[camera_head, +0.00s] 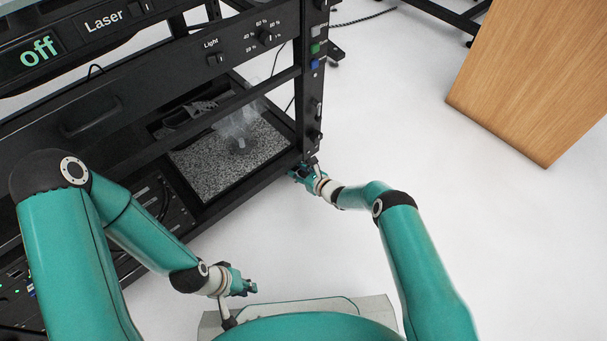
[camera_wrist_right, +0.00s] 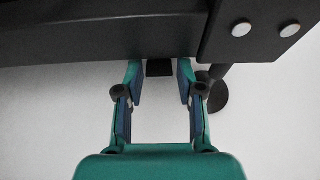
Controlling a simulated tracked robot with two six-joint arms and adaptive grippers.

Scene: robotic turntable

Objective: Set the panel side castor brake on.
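My right gripper (camera_head: 298,174) is at the bottom corner of the black rack (camera_head: 309,110), on the side with the control panel. In the right wrist view the right gripper (camera_wrist_right: 160,75) is open, its two fingers apart below the rack's lower rail. A small dark block (camera_wrist_right: 160,68), possibly the brake tab, shows between the fingertips, with a gap on both sides. A dark rounded castor part (camera_wrist_right: 215,90) is just right of the right finger. The brake's setting cannot be told. My left gripper (camera_head: 243,284) is low in front of the rack, apart from it; its opening is unclear.
The rack's lower rail (camera_wrist_right: 100,40) and bolted corner plate (camera_wrist_right: 260,30) are close above the right gripper. A grey-speckled tray (camera_head: 215,170) sits inside the rack. A wooden cabinet (camera_head: 530,80) stands at the right. White floor (camera_head: 480,230) is clear between.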

